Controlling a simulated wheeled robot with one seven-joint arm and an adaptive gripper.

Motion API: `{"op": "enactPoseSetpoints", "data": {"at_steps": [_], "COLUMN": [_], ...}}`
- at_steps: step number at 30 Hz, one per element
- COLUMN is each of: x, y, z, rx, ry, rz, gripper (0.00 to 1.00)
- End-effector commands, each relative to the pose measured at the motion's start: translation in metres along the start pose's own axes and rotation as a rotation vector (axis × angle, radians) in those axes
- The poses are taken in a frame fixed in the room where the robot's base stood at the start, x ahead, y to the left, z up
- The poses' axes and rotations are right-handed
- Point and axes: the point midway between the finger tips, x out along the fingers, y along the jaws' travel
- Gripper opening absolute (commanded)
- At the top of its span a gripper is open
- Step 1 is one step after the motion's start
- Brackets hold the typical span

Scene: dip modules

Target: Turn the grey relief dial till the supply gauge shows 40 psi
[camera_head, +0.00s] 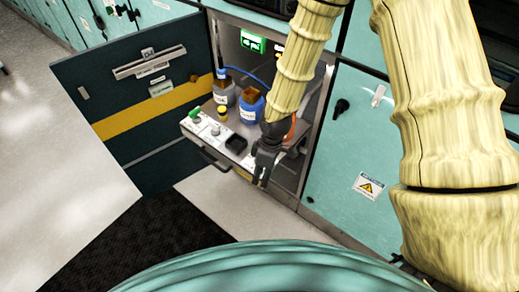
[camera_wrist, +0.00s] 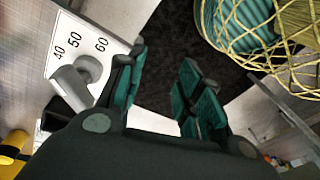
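In the wrist view, the grey relief dial (camera_wrist: 84,76) stands on a white scale plate (camera_wrist: 78,45) marked 40, 50 and 60. I cannot tell which mark the dial points at. My gripper (camera_wrist: 162,75) is open, with its dark green-padded fingers apart and nothing between them. The dial is just left of the left finger. In the head view my gripper (camera_head: 263,172) hangs at the right end of the drawer's front ledge. A green-lit display (camera_head: 252,42), possibly the supply gauge, is at the cabinet's back; its reading is too small to make out.
The open cabinet door (camera_head: 135,105) stands left. A teal cabinet (camera_head: 350,140) is at right. The floor in front is clear.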

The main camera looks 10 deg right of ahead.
Motion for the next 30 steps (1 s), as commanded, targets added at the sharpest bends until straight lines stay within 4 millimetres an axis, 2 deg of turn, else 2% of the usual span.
{"op": "enactPoseSetpoints", "data": {"at_steps": [1,6,9,13,16,20,30], "x": [-0.02,-0.077,-0.102,-0.119,-0.12,-0.111,-0.066], "y": [0.013,0.045,0.058,0.066,0.068,0.069,0.075], "z": [-0.012,-0.037,-0.045,-0.049,-0.049,-0.049,-0.043], "rx": [-0.066,-0.279,-0.359,-0.413,-0.426,-0.426,-0.425], "ry": [-0.007,-0.067,-0.1,-0.125,-0.133,-0.134,-0.133], "rz": [0.02,0.074,0.099,0.117,0.12,0.119,0.118], "gripper": [0.36,0.36,0.36,0.36,0.36,0.36,0.36]}}
